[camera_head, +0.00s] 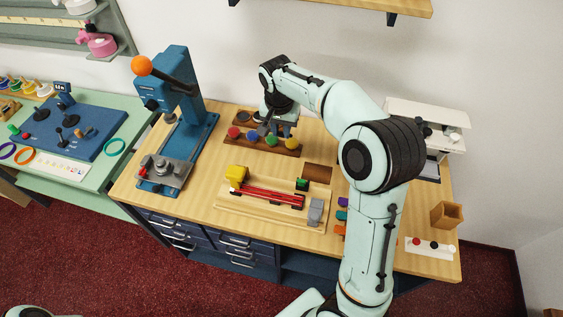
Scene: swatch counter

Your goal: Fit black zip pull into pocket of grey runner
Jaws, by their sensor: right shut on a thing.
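My right gripper (268,125) is over the back of the counter at the wooden rack with coloured knobs. It is shut on a small dark thing, mostly hidden by the fingers; I cannot tell for sure whether this is the black zip pull. A grey block (316,211), which looks like the grey runner, sits at the right end of a pale wooden board (262,217). Its pocket is too small to make out. The gripper is behind the board, apart from the grey block. My left gripper is not in view.
A blue press (183,95) stands left. A wooden box (446,214) and white strip (423,248) lie right.

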